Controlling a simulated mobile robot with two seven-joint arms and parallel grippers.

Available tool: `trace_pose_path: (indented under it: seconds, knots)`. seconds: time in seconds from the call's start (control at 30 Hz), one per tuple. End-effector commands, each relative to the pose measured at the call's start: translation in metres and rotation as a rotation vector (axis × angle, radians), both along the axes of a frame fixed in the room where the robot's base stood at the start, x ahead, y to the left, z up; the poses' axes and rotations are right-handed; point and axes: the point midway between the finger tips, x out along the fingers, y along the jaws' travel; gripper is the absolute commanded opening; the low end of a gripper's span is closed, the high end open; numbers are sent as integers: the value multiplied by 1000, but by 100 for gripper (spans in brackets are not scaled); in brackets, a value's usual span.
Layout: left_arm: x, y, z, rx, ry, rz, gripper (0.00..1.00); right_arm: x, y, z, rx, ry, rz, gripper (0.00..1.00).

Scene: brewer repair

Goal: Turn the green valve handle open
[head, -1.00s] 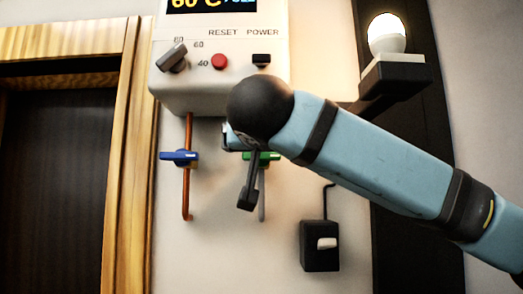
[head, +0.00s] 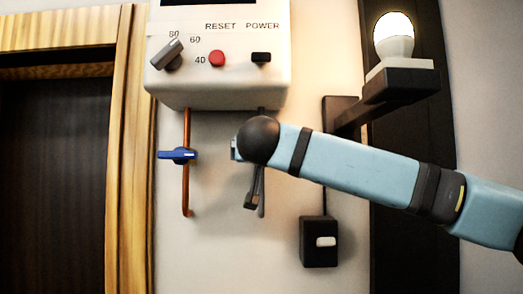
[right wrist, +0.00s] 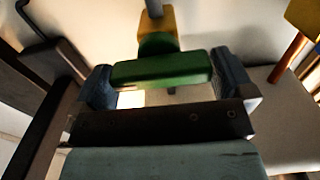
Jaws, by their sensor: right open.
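The green valve handle (right wrist: 162,69) shows in the right wrist view as a green bar in front of a yellow valve body (right wrist: 155,25). My right gripper (right wrist: 165,84) is open, with one bluish finger at each end of the bar. The handle lies between the fingers; I cannot tell whether they touch it. In the head view the handle is hidden behind my right wrist, and only a bluish bit of the gripper (head: 235,148) shows left of the round joint. My left gripper is not in view.
A blue valve handle (head: 177,154) sits crosswise on the copper pipe (head: 187,190) to the left. The white brewer box (head: 215,85) with knob and buttons is above. A black switch box (head: 318,243) hangs lower right, and a lit lamp (head: 394,38) stands upper right.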

Motion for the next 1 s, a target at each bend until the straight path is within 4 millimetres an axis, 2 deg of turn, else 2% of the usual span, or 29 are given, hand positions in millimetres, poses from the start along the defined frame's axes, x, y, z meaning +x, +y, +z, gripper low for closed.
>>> trace_pose_path:
  seconds: [0.03,0.1,0.17,0.53,0.8,1.0]
  knots:
    - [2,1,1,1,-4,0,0,0,0,0,0,0,0,93]
    - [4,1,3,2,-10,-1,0,0,0,0,0,0,0,77]
    - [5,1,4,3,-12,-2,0,0,0,0,0,0,0,66]
    - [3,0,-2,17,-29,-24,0,0,1,-5,-37,2,2,66]
    - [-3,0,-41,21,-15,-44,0,0,4,-10,-186,4,5,66]
    - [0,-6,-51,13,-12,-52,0,0,4,-4,-367,3,2,66]
